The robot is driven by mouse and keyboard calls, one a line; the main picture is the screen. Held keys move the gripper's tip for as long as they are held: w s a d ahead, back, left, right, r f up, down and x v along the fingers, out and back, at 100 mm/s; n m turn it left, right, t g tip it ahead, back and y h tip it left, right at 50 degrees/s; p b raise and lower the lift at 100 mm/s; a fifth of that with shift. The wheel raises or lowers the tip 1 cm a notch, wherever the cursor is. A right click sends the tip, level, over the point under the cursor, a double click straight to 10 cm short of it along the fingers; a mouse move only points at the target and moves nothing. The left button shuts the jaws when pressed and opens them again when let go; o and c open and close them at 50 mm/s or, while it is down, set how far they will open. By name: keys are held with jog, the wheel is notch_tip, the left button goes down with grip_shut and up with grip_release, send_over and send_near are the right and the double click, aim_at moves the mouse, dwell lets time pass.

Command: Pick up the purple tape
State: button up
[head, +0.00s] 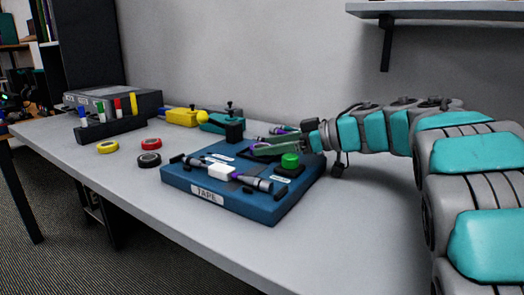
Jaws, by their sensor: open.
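My gripper (262,147) reaches in from the right, low over the back part of the blue board (235,207), which is labelled TAPE. Its jaws are open, and I see nothing held between them. I cannot clearly make out a purple tape roll. Small purple bits (262,139) show beside my fingers, and they may be tape or cable. My gripper hides part of this spot. A purple-and-grey cable end (284,129) lies behind my gripper. A yellow roll (107,147), a red roll (150,144) and a black roll (149,159) lie on the table left of the board.
A green round piece (290,160) stands on the board just right of my fingers. A marker holder (108,129), a yellow tool (184,117) and a teal tool (222,121) stand behind. The table's front left is clear.

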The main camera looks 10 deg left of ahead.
jog(key=c, duration=1)
jog(key=shift+r, duration=0.1)
